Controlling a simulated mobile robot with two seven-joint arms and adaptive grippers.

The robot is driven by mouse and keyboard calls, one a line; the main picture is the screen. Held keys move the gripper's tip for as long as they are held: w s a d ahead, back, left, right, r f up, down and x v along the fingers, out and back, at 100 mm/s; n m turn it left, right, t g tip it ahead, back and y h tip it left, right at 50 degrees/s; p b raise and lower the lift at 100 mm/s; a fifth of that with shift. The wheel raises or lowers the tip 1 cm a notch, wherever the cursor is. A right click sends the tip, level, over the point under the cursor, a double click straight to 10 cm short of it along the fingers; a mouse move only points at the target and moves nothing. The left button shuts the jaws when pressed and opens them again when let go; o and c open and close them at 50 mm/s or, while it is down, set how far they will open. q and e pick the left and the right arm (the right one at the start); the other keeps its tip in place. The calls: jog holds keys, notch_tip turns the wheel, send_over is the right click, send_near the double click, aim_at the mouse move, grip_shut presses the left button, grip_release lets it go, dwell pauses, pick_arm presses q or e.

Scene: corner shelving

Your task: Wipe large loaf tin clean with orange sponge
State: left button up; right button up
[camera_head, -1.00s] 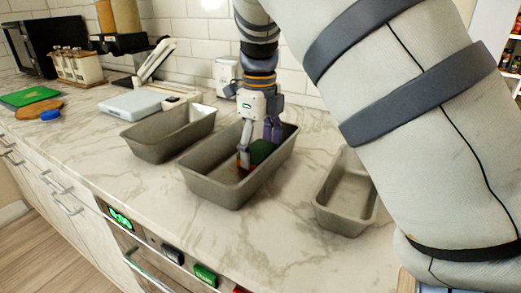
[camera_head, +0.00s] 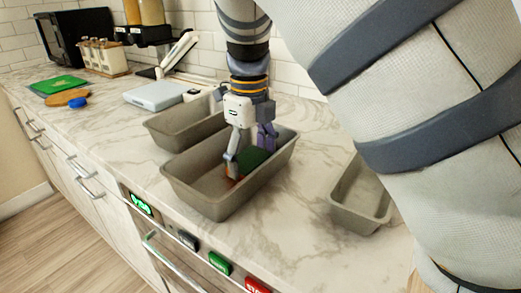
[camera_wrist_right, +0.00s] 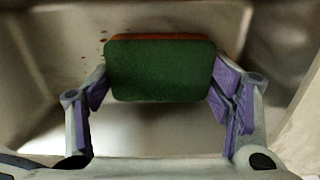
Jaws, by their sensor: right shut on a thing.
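The large loaf tin (camera_head: 218,203) is the middle grey tin on the marble counter. My right gripper (camera_head: 250,157) reaches down inside it, shut on the sponge (camera_wrist_right: 160,72). In the right wrist view the gripper's purple-padded fingers (camera_wrist_right: 160,88) hold the sponge at its two short ends. The sponge's green side faces the wrist camera, and a thin orange strip shows along its far edge. Small dark red specks (camera_wrist_right: 103,38) dot the tin's inside left of the sponge. The sponge's underside is hidden, so I cannot tell whether it touches the floor. My left gripper is not seen.
Another grey tin (camera_head: 165,133) stands close behind the large one, to its left. A smaller tin (camera_head: 345,214) stands to the right, partly covered by my arm. A white scale (camera_head: 153,95) is farther back. Bare counter lies between the large and small tins.

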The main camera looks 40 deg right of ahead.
jog(key=shift+s+a, duration=0.2)
jog(key=shift+a, duration=0.9)
jog(key=shift+s+a, duration=0.2)
jog(key=shift+a, duration=0.85)
jog(key=shift+w+d, duration=0.25)
jog(key=shift+d, duration=0.15)
notch_tip(320, 180, up, 11)
